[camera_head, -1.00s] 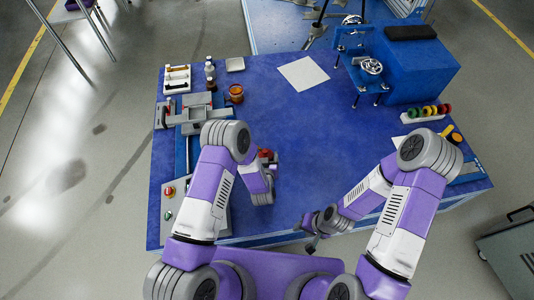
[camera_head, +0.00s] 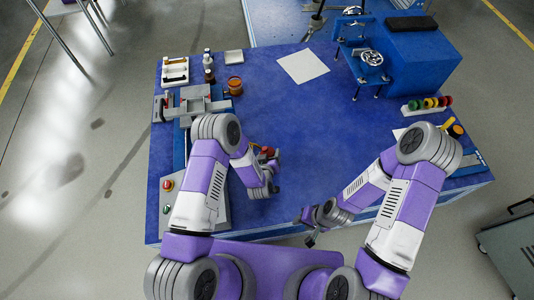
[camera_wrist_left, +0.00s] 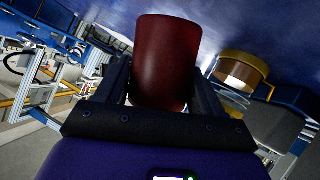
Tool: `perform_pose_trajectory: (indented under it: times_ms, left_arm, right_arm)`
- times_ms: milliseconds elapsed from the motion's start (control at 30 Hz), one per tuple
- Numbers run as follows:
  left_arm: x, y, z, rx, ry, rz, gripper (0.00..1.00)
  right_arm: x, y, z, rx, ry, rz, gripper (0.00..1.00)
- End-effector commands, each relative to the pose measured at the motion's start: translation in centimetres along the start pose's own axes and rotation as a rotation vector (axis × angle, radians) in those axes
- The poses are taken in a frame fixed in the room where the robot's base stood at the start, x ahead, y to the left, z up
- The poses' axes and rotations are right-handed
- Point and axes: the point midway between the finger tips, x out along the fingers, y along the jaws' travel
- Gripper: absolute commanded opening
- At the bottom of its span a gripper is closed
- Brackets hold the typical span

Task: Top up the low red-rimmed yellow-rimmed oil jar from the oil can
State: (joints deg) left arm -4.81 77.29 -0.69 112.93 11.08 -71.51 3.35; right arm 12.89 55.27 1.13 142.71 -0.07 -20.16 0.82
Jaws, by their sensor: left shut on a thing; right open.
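My left gripper (camera_head: 268,157) is shut on a red oil can (camera_wrist_left: 165,62). In the left wrist view the can stands between the two dark fingers, and only a bit of red shows in the head view. The oil jar (camera_head: 235,85), amber-brown, stands at the back left of the blue table. A yellow-rimmed jar (camera_wrist_left: 241,68) shows right of the can in the left wrist view, apart from it. The level inside is not clear. My right gripper (camera_head: 309,230) is open and empty at the table's front edge.
Dark bottles (camera_head: 209,76), a white rack (camera_head: 175,72) and a small tray (camera_head: 233,57) stand near the jar. A grey vise-like fixture (camera_head: 196,104) lies in front of them. A white sheet (camera_head: 302,66) lies at the back. The middle of the blue table (camera_head: 330,130) is clear.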

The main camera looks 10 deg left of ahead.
Motion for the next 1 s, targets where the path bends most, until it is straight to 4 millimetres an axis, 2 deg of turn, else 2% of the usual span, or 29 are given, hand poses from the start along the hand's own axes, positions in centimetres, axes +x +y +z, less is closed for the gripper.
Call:
perform_pose_trajectory:
  times_ms: [100,400,1000]
  left_arm:
    - [-0.3,0.6,-0.4,-0.165,-0.066,0.065,0.18]
    - [-1.1,1.4,-1.6,-0.303,-0.13,0.126,0.18]
    - [-1.4,1.7,-1.9,-0.345,-0.151,0.145,0.18]
  right_arm:
    - [-0.1,-0.1,0.0,0.0,0.0,0.0,0.43]
    - [-0.4,-0.1,0.0,0.0,0.0,0.0,0.43]
    - [-0.4,-0.1,0.0,0.0,0.0,0.0,0.43]
